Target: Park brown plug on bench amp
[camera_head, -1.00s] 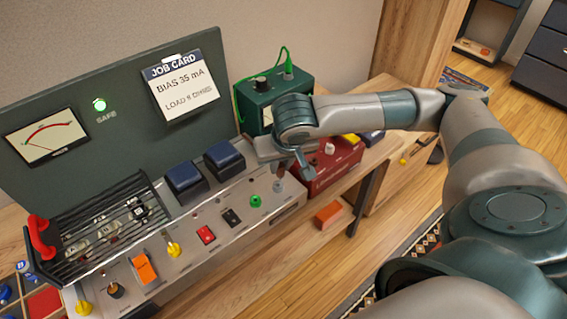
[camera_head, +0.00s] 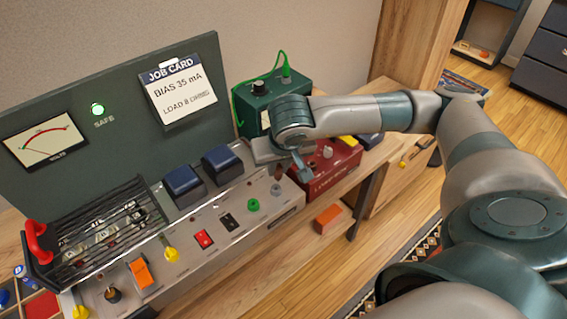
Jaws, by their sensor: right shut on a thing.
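The bench amp (camera_head: 190,232) is a grey sloped panel with knobs and switches, in front of a dark green backboard. My right gripper (camera_head: 281,169) is over the amp's right end, its arm coming in from the right. It is shut on the small brown plug (camera_head: 279,172), which is mostly hidden by the fingers. The plug is just above a small grey round fitting (camera_head: 276,190) on the panel, right of a green socket (camera_head: 253,205). I cannot tell whether plug and fitting touch. My left gripper is out of view.
A red box (camera_head: 328,168) stands close to the right of the gripper, and a green box (camera_head: 272,97) with a green cable stands behind it. Dark blue blocks (camera_head: 222,163) rise left of the gripper. An orange block (camera_head: 328,218) lies on the lower shelf.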

